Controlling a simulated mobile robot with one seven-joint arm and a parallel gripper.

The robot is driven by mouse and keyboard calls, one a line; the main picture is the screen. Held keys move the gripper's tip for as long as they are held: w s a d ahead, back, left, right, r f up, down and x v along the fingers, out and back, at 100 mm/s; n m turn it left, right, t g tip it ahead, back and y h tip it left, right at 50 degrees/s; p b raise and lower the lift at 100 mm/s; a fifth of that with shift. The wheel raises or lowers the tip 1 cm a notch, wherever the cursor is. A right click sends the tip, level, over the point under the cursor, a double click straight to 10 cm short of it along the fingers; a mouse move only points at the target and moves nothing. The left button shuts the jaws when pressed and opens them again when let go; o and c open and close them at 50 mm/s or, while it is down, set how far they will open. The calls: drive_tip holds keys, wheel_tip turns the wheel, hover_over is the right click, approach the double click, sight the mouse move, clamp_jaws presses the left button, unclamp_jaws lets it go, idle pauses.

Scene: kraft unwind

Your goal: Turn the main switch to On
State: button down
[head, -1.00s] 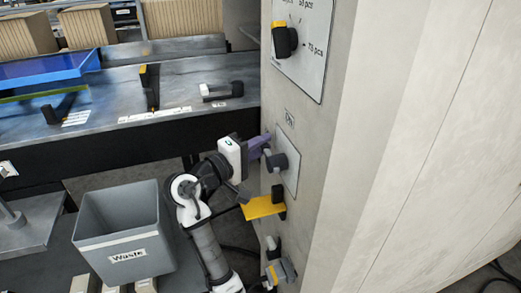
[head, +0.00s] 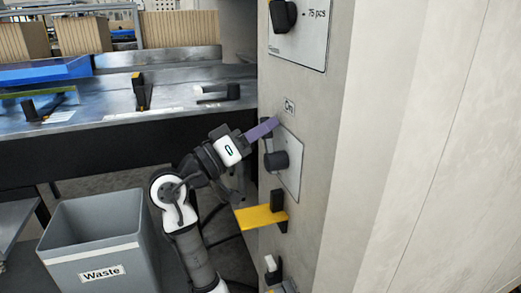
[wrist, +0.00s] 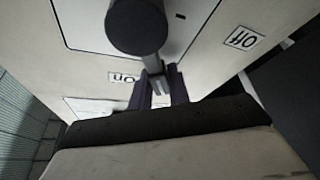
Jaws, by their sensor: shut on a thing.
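The main switch (head: 277,160) is a dark grey round knob with a lever, on a pale plate on the cabinet's side. In the wrist view its knob (wrist: 137,25) is large at the top, and its lever runs down between my purple fingers. My gripper (head: 270,124) is shut on the lever's end, above the knob in the head view and close to the On label (head: 289,107). In the wrist view, my gripper (wrist: 158,84) is just right of the On label (wrist: 124,77). The Off label (wrist: 243,39) is farther off at right. The fingers partly hide the lever.
A yellow lever (head: 261,217) juts out below the switch. A dial marked 75 pcs (head: 284,15) is above. A grey Waste bin (head: 98,238) stands at the lower left, and a metal bench (head: 110,95) lies behind.

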drive_tip(key=m+b, duration=0.1)
drive_tip(key=s+m+g+h+b, duration=0.1)
drive_tip(key=m+b, duration=0.2)
drive_tip(key=m, duration=0.1)
drive_tip(key=shift+s+d+r+g+h, duration=0.1)
drive_tip(key=shift+s+d+g+h, duration=0.2)
drive_tip(key=shift+s+g, duration=0.1)
drive_tip(key=shift+s+d+r+m+g+h+b, duration=0.15)
drive_tip(key=shift+s+m+g+b, duration=0.15)
drive_tip(key=shift+m+b, duration=0.35)
drive_tip(key=shift+s+r+m+g+h+b, duration=0.1)
drive_tip(key=shift+s+m+g+h+b, duration=0.15)
drive_tip(key=shift+m+g+b, duration=0.4)
drive_tip(key=shift+s+d+r+m+g+h+b, duration=0.15)
drive_tip(key=shift+s+m+b, duration=0.15)
drive_tip(key=shift+m, duration=0.6)
drive_tip(key=c, duration=1.3)
unclamp_jaws()
drive_tip(key=shift+a, duration=0.1)
drive_tip(key=v, duration=0.7)
drive_tip(key=shift+a+f, duration=0.1)
drive_tip(key=shift+a, duration=0.15)
